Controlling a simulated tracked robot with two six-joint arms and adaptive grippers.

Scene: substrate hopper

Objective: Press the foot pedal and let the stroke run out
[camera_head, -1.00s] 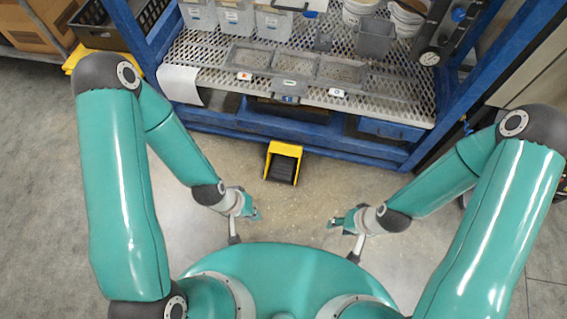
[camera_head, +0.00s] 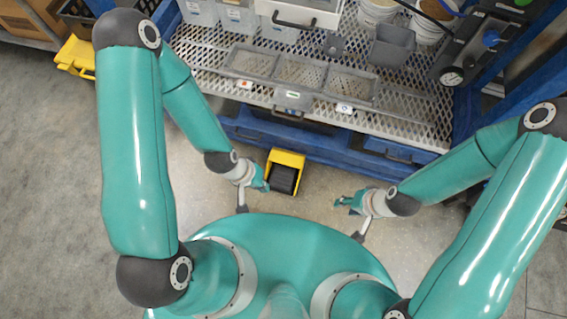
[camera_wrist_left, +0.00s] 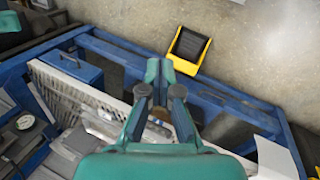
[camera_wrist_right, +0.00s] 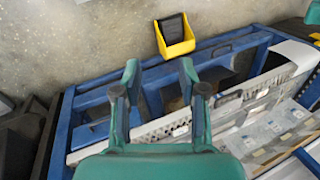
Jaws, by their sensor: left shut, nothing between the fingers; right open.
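The foot pedal (camera_head: 284,176) is a yellow housing with a black tread, standing on the floor in front of the blue bench frame. It also shows in the left wrist view (camera_wrist_left: 187,47) and in the right wrist view (camera_wrist_right: 172,30). My left gripper (camera_head: 264,184) is shut and empty; in the head view it appears just left of the pedal, and I cannot tell its height above it. It shows in the left wrist view (camera_wrist_left: 160,72) with its fingertips together. My right gripper (camera_head: 340,203) is open and empty, right of the pedal and apart from it.
A blue bench (camera_head: 320,146) with a perforated metal shelf (camera_head: 415,110) stands beyond the pedal. The shelf carries a divided grey tray (camera_head: 300,72), bins and white buckets. A pressure gauge (camera_head: 452,77) is at the right. Bare floor lies around the pedal.

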